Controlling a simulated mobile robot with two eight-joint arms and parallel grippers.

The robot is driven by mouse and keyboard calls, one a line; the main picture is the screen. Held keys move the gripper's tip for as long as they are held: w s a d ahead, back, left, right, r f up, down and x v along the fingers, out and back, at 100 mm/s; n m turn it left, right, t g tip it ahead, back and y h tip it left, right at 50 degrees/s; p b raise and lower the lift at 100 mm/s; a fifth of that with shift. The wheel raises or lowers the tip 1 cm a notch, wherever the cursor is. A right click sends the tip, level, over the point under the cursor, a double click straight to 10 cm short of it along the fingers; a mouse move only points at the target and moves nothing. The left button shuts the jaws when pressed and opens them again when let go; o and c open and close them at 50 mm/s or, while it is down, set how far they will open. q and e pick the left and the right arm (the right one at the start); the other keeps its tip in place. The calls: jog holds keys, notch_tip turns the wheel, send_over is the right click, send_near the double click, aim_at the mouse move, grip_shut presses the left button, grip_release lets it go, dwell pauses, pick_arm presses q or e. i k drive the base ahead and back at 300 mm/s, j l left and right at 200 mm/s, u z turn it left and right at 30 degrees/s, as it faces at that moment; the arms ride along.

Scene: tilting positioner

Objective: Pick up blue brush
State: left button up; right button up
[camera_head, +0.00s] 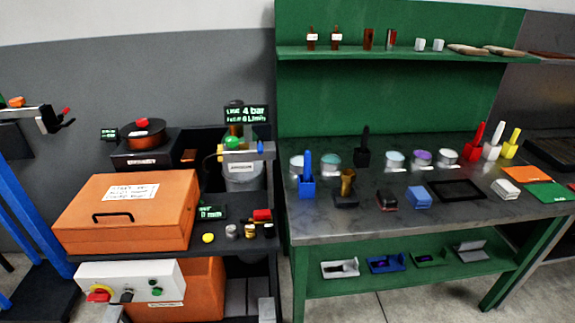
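The blue brush (308,166) stands upright with its handle up in a blue holder (307,187), near the front left of the grey bench top (330,225). Its lower end is hidden in the holder. Neither of my grippers shows in the head view.
A black-handled brush (364,142) stands behind to the right. Several lidded jars (395,160) line the bench; a brown-topped item (347,185) sits right of the blue holder. An orange case (125,210) is left.

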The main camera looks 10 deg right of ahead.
aim_at(307, 156)
jog(key=i+l+u, duration=0.1)
jog(key=u, duration=0.3)
jog(key=l+u, duration=0.1)
jog(key=u, duration=0.25)
jog(key=i+l+u, duration=0.15)
jog(key=u, duration=0.25)
jog(key=i+l+u, duration=0.1)
jog(key=l+u, duration=0.15)
jog(key=l, duration=0.25)
jog(key=i+l+u, duration=0.2)
jog(key=l, duration=0.3)
jog(key=k, duration=0.1)
